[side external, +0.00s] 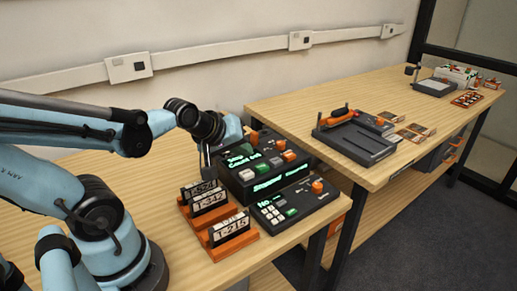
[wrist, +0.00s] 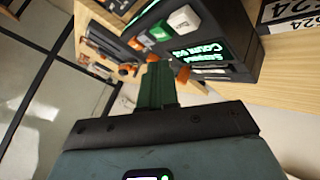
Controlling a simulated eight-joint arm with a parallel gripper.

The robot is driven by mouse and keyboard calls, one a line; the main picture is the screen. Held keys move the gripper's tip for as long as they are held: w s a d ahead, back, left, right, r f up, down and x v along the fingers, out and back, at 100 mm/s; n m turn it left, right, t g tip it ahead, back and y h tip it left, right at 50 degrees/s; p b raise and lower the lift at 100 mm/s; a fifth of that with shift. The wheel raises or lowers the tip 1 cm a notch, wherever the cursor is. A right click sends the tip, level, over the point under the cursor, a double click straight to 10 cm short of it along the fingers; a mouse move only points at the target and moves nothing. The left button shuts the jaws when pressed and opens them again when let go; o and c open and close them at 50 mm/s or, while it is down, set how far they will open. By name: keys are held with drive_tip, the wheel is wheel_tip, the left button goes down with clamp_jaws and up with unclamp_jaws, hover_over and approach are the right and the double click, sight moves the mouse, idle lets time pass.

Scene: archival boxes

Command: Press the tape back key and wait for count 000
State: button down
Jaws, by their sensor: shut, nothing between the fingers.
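The tape machine (side external: 238,178) is a dark box with green-lit displays, standing near the right end of the near table. Its keys are white (side external: 262,169), green (side external: 275,159) and orange (side external: 289,155). I cannot tell which one is the tape back key.
Orange racks (side external: 232,246) with labelled cassettes, such as T-342 and T-215, stand close below my gripper. A small keypad unit (side external: 295,212) with an orange knob sits in front of the machine. A second table (side external: 285,95) behind carries a dark device (side external: 357,140) with an orange handle.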

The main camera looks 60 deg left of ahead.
sight(243, 174)
drive_tip(key=shift+f, duration=1.55)
drive_tip(key=shift+f, duration=0.2)
idle(0.9)
drive_tip(key=shift+f, duration=0.25)
drive_tip(key=shift+f, duration=0.45)
idle(0.6)
drive_tip(key=shift+r, duration=0.9)
drive_tip(key=shift+r, duration=2.5)
